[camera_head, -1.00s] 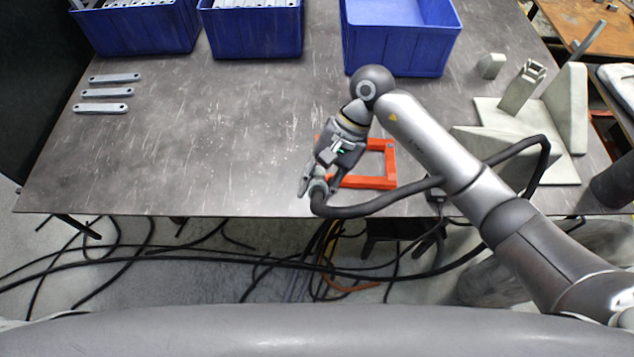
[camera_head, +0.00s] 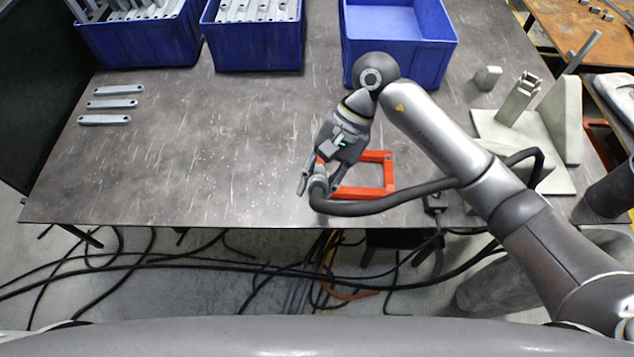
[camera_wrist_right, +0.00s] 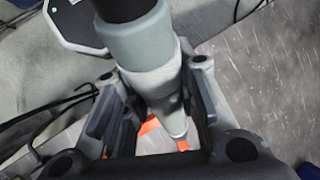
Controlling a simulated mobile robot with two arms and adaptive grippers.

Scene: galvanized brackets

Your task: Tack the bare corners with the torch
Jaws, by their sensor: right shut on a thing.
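My right gripper (camera_head: 316,184) is shut on the torch (camera_head: 319,176), at the left side of the orange square frame (camera_head: 388,174) near the table's front edge. In the right wrist view the torch's grey body (camera_wrist_right: 145,60) passes between the fingers of my gripper (camera_wrist_right: 155,110), its nozzle pointing down toward small visible bits of the orange frame (camera_wrist_right: 183,145). The torch's black cable loops off to the right along my arm. The gripper and wrist hide the frame's left side, and I cannot tell whether the nozzle touches it. My left gripper is not in view.
Three grey flat strips (camera_head: 111,104) lie at the left of the table. Two blue bins (camera_head: 257,55) with grey parts and an empty blue bin (camera_head: 400,48) stand at the back. A pale fixture (camera_head: 545,165) stands at right. The table's left middle is clear.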

